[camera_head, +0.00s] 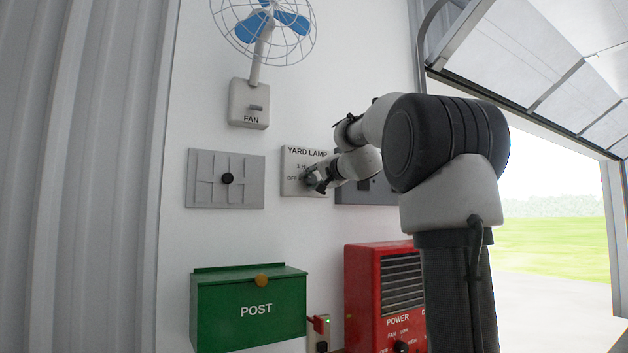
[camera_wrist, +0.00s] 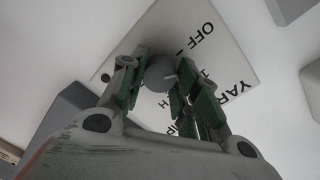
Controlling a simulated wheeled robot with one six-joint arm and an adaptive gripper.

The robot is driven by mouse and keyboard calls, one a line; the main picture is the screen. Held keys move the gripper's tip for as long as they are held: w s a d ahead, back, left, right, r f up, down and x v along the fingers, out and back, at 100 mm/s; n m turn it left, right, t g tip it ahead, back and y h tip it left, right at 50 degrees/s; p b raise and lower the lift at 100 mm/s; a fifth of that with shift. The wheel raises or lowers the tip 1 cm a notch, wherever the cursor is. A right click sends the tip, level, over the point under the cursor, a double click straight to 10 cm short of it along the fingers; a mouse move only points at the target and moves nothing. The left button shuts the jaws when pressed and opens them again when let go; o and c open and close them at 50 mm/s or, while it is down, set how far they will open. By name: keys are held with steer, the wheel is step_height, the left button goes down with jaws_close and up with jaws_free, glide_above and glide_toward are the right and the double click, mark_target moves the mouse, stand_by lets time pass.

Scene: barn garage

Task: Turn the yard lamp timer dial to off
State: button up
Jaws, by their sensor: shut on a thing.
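The yard lamp timer is a pale square plate (camera_head: 294,165) on the white wall, lettered YARD LAMP, with OFF and 1 H marks. It also shows turned in the wrist view (camera_wrist: 225,55). Its round grey dial (camera_wrist: 158,74) sits between my fingers in the wrist view. A small light line shows on the dial's right edge there; which mark it points at I cannot tell. My gripper (camera_wrist: 162,84) is shut on the dial, a green-padded finger on each side. In the head view my gripper (camera_head: 314,181) covers the plate's lower right and hides most of the dial.
A grey gear-slot panel (camera_head: 208,190) with a black knob is left of the timer, and a dark grey box (camera_head: 375,191) is close on its right. A fan switch (camera_head: 249,104) is above. A green post box (camera_head: 245,325) and red heater (camera_head: 362,290) are below.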

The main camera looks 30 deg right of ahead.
steer(key=n, duration=0.4)
steer(key=shift+f+n+h, duration=0.15)
steer(key=shift+n+h, duration=0.15)
steer(key=shift+n, duration=0.1)
stand_by(0.4)
steer(key=o, duration=1)
steer(key=shift+o, duration=0.2)
steer(key=shift+s, duration=0.1)
steer(key=s, duration=1.1)
steer(key=shift+s+r, duration=0.35)
steer(key=shift+s, duration=0.05)
